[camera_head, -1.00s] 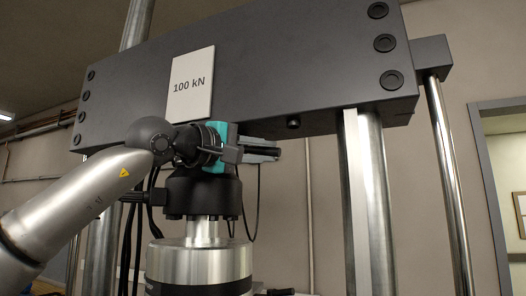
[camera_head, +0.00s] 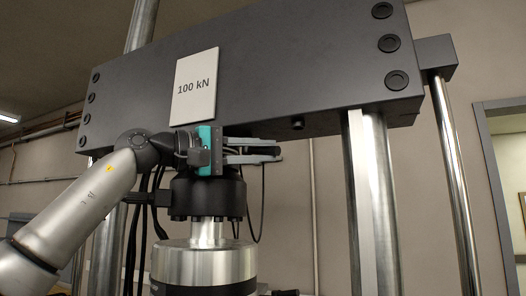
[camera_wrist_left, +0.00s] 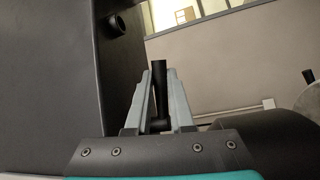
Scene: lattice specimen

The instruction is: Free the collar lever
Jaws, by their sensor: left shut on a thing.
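The collar lever, a black rod (camera_wrist_left: 159,85), stands between the two grey fingers of my left gripper (camera_wrist_left: 160,100) in the left wrist view. In the head view, my left gripper (camera_head: 265,151) reaches in from the left, level with the lower edge of the dark crossbeam, its fingers pointing right. It is shut on the lever, of which only a little dark part shows between the fingers. The black bolted collar (camera_head: 207,197) sits just below the gripper, above a silver cylinder (camera_head: 205,262). The gripper hides the collar's top. My right gripper is not in view.
The dark crossbeam (camera_head: 290,65) with a "100 kN" plate (camera_head: 195,87) hangs close above the gripper. A thick steel column (camera_head: 372,200) stands to the right. Black cables (camera_head: 137,235) hang left of the collar. There is open space between gripper and column.

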